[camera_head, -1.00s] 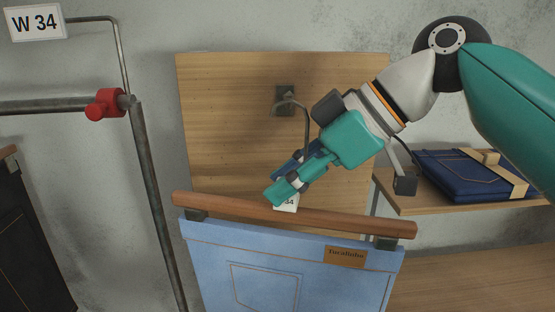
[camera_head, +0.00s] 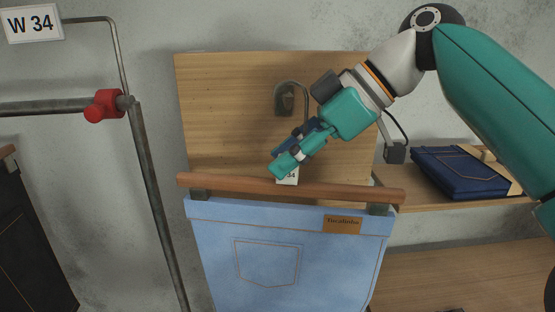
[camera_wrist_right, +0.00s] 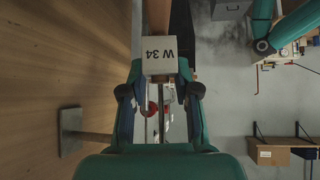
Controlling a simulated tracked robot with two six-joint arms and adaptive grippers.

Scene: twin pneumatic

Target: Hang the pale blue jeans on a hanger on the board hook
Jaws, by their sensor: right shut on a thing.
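The pale blue jeans (camera_head: 225,260) hang by clips from a wooden hanger bar (camera_head: 230,187) in front of the board. My right gripper (camera_head: 280,168) is shut on the hanger's metal stem, just above the bar. A W 34 tag (camera_wrist_right: 161,55) shows between its fingers in the right wrist view. The hanger's curved metal hook (camera_head: 291,83) rises above the gripper. It overlaps the dark board hook (camera_head: 287,103) in the head view; I cannot tell whether they touch. In the wrist view a grey metal piece (camera_wrist_right: 85,135) stands out from the board. My left gripper is not in view.
The wooden board (camera_head: 225,120) stands against the grey wall. A shelf with folded dark blue jeans (camera_head: 460,175) is at the right. A metal rail with a red clamp (camera_head: 103,105) and W 34 sign (camera_head: 32,24) is at the left, with dark trousers (camera_head: 30,240) below.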

